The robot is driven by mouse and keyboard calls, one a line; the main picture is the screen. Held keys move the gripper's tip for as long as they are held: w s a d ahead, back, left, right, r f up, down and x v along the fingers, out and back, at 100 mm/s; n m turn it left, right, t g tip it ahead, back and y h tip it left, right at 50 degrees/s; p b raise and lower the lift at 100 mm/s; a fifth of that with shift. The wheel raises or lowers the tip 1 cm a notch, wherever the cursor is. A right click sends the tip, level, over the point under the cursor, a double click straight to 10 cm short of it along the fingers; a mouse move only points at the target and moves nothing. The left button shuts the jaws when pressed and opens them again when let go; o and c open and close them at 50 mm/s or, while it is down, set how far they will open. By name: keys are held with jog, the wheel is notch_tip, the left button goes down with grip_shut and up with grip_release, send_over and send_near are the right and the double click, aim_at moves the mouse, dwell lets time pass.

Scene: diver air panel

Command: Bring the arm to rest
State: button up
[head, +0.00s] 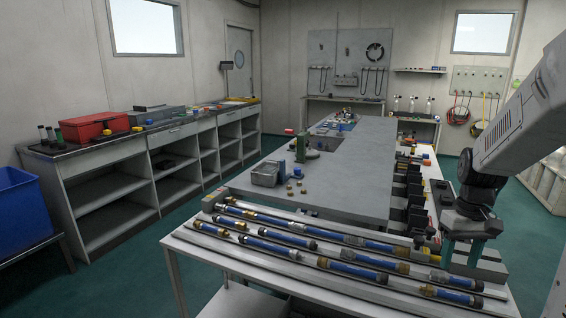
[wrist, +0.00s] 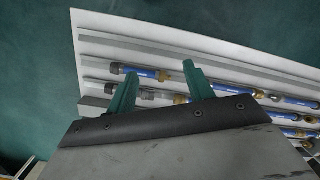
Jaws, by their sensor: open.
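My gripper (head: 463,252) hangs from my grey arm at the right of the head view, above the right end of the rack table. In the wrist view my gripper (wrist: 160,92) shows two green fingers spread apart, with nothing held between them. Beneath and beyond the fingers lie blue cylinders with brass and dark fittings (wrist: 228,91) in rows on the white table (wrist: 100,28). One blue cylinder (wrist: 140,72) shows between the fingertips in the picture; I cannot tell how far below it is.
The white rack table (head: 190,262) holds several blue cylinders (head: 355,270) between rails. A long grey bench (head: 350,165) stands behind it, with dark blocks along its right side. Shelving with a red case (head: 93,126) and a blue bin (head: 25,205) are at left. Green floor (head: 110,285) is open.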

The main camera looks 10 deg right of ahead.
jog(key=s+a+r+t, duration=0.1)
jog(key=s+a+r, duration=0.2)
jog(key=a, duration=0.4)
jog(key=s+a+r+n+t, duration=0.1)
jog(key=s+a+r, duration=0.2)
jog(key=s+a, duration=0.3)
jog(key=s+a+r+n+h, duration=0.1)
jog(key=s+a+r, duration=0.2)
jog(key=a, duration=0.7)
jog(key=shift+s+r+t, duration=0.35)
jog(key=shift+s+t, duration=0.05)
jog(key=shift+s, duration=0.65)
